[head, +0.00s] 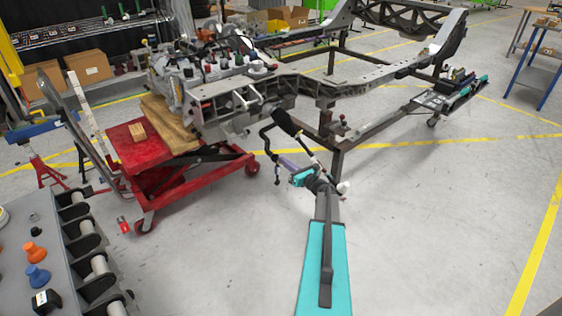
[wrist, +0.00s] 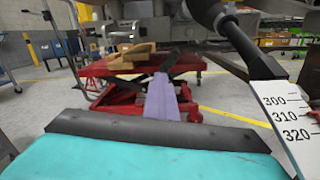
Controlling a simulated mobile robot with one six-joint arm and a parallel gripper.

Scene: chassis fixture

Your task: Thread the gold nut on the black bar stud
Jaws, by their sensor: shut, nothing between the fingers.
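My gripper (head: 284,159) is shut and empty, reaching up and left from my teal wrist in the head view. In the wrist view its purple finger part (wrist: 162,98) points away toward a red lift cart. A bent black bar (head: 267,140) hangs below the frame, just left of my gripper in the head view. It appears apart from the fingers, though depth is hard to judge. The stud on it is too small to make out. I cannot make out the gold nut in either view.
The red lift cart (head: 150,150) stands left, beside the grey chassis frame (head: 320,90). A black boot and rod (head: 286,122) pass close to my gripper and at upper right in the wrist view (wrist: 210,14). A grey table (head: 70,260) with knobs is lower left. Floor right is clear.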

